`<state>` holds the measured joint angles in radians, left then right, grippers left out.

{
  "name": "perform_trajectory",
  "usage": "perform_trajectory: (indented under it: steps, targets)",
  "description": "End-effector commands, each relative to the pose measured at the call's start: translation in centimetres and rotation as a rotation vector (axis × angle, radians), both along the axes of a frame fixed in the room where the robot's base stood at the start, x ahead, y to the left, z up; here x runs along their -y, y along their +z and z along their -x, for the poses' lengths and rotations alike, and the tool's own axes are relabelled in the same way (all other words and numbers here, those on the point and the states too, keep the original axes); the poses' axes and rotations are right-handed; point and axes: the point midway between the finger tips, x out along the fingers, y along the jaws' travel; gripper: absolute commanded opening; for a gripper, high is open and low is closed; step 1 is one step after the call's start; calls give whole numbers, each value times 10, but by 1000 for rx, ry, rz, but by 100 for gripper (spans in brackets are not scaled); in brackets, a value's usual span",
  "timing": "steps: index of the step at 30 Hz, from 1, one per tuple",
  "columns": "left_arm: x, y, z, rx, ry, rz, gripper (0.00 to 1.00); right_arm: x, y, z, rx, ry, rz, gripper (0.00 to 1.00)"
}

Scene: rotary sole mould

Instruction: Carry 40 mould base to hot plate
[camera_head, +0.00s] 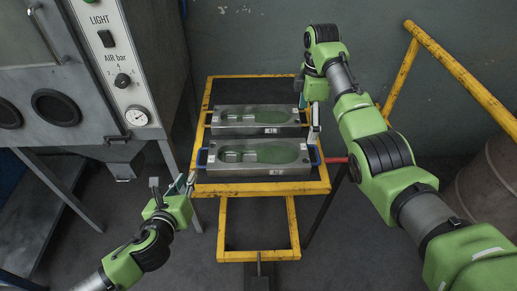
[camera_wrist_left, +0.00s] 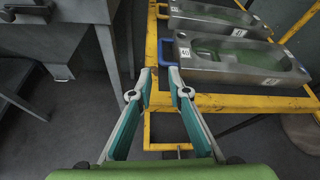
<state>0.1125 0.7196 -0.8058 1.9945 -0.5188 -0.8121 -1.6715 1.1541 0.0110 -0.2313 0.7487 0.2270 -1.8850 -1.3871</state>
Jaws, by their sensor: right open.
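Two metal mould bases with green sole-shaped cavities lie on a yellow-framed cart. The front one (camera_head: 258,172) has blue handles at its ends; its label seems to read 40 in the left wrist view (camera_wrist_left: 240,64). I cannot identify a hot plate.
The yellow cart frame (camera_head: 262,188) has a lower yellow bar frame (camera_head: 258,255) in front. A grey cabinet (camera_head: 75,75) with a gauge and switch stands left. A yellow railing (camera_head: 460,75) and a drum (camera_head: 490,185) are at right.

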Motion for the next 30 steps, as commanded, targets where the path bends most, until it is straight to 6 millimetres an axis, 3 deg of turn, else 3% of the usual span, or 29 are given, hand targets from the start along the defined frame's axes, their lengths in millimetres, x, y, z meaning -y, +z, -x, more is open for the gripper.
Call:
perform_trajectory:
  steps: [8, 13, 30]
  targets:
    - [0, 0, 0, 0, 0, 1, 17, 0, 0, 0, 0, 0, 0, 100]
    - [1, -4, -10, 2, 1, 2, 17, 0, -11, 0, -2, -1, 0, 100]
    - [12, -41, -102, 1, 2, 2, 17, 0, -111, 1, -2, -1, 0, 100]
